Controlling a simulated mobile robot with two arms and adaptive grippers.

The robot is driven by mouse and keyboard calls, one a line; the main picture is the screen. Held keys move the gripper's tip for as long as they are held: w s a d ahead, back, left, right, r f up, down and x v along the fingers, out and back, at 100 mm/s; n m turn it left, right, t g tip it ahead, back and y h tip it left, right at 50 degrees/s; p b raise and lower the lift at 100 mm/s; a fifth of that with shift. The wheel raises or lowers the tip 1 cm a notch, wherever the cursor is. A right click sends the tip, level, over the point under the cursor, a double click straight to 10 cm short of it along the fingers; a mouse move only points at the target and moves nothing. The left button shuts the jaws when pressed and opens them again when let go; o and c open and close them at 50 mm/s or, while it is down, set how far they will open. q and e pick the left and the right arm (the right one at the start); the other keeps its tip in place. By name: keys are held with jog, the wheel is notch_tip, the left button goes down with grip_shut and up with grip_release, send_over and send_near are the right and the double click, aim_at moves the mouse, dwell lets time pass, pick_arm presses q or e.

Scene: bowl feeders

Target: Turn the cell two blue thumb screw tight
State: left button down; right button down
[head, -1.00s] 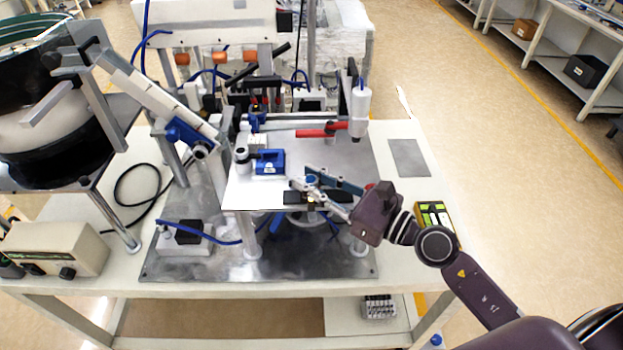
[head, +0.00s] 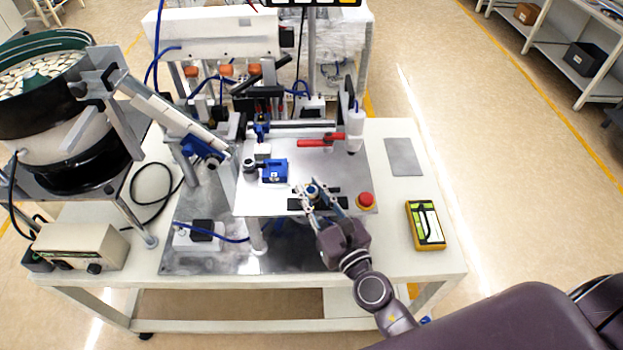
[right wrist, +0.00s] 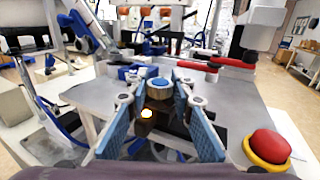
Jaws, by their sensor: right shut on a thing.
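The blue thumb screw (head: 312,189) has a round blue top and a metallic knurled-looking side. It stands at the front of the metal plate (head: 350,180) on the cell. In the right wrist view the screw (right wrist: 160,86) is centred between my fingertips. My right gripper (head: 314,194) reaches in from the front, and its fingers are shut on the screw's sides. The blue-padded fingers also show in the right wrist view (right wrist: 159,93). The screw's lower part is hidden in shadow. My left gripper is not in view.
A red stop button (head: 366,200) stands just right of the gripper. A blue block (head: 274,171) and a red-handled clamp (head: 322,141) sit behind. A yellow-edged device (head: 425,225) lies on the table at right. A bowl feeder (head: 50,110) stands at left.

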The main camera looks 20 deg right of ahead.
jog(key=shift+m+h+p, duration=0.4)
jog(key=shift+m+h, duration=0.6)
jog(key=shift+h, duration=0.6)
jog(key=c, duration=1.7)
grip_release()
jog(key=s, duration=1.2)
jog(key=shift+a, duration=0.35)
jog(key=shift+f, duration=0.1)
